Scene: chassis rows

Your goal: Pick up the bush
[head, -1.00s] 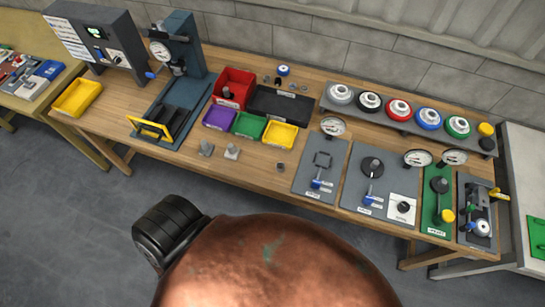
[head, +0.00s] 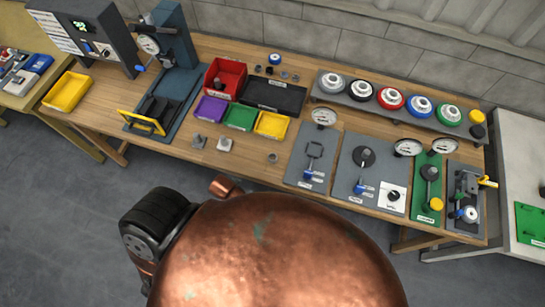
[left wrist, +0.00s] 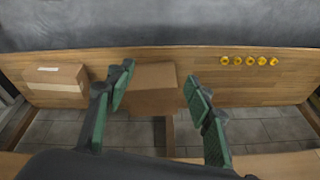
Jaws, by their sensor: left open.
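No part is clearly labelled as the bush. A small grey ring-like part (head: 272,157), possibly the bush, stands on the wooden bench (head: 180,160) in front of the yellow bin. Several other small dark parts (head: 283,75) stand behind the bins, too small to tell apart. My left gripper (left wrist: 158,75) is open in the left wrist view, its green-padded fingers apart with nothing visibly held between them. It is out of sight in the head view, so its distance from the grey part cannot be told. My right gripper is not in view.
Red (head: 224,76), purple, green and yellow (head: 271,124) bins, a press (head: 168,70) and gauge plates (head: 310,155) crowd the bench. A rack of coloured rings (head: 390,97) stands behind. The left wrist view shows cardboard boxes (left wrist: 55,83) and several yellow parts (left wrist: 249,60).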

